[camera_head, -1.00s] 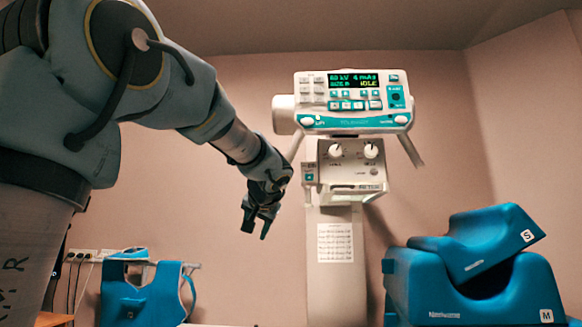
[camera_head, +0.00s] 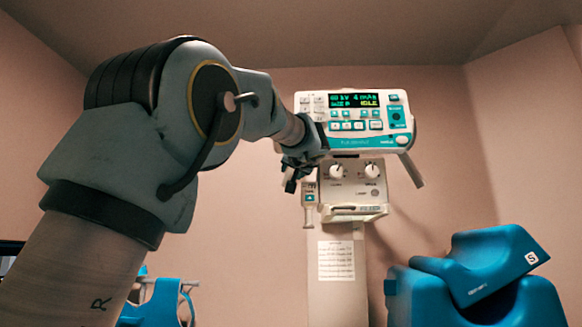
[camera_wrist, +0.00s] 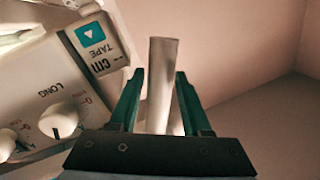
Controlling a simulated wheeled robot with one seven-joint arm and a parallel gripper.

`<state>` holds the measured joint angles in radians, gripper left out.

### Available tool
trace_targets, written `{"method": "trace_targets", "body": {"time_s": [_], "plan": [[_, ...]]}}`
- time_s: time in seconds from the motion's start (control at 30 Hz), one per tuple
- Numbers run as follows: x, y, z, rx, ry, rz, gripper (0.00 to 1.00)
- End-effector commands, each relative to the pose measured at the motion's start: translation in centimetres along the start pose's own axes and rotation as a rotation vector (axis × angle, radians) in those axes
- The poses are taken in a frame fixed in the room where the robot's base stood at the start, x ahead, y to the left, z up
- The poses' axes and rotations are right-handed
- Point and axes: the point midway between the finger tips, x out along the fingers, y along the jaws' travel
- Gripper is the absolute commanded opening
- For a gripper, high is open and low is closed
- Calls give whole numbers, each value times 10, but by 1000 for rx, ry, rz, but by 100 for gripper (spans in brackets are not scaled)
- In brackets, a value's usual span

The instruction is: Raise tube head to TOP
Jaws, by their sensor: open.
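The tube head (camera_head: 368,145) is a white unit with a teal control panel and a lit display, mounted in front of a pale column (camera_head: 338,300). Below the panel is a box with two knobs (camera_head: 353,188). My gripper (camera_head: 291,184) is at the left side of the tube head, covering part of its left edge. In the wrist view my gripper (camera_wrist: 156,78) is open, and a pale bar (camera_wrist: 163,60) shows between its two green fingers. I cannot tell whether the fingers touch the bar. The knob box (camera_wrist: 62,120) is left of the fingers.
A tape unit (camera_head: 310,200) hangs at the knob box's left and is close to my left finger in the wrist view (camera_wrist: 100,50). Blue foam cradles (camera_head: 470,290) are at lower right. A blue item (camera_head: 155,305) is at lower left.

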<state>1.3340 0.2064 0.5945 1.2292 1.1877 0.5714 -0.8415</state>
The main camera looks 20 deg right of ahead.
Motion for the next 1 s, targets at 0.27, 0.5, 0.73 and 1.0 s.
{"method": "trace_targets", "body": {"time_s": [0.27,0.5,0.73,1.0], "plan": [[28,0,-1,0,-1,0,48],[30,0,1,-1,0,1,48],[30,0,1,-1,0,1,30],[30,0,1,0,0,1,0]]}}
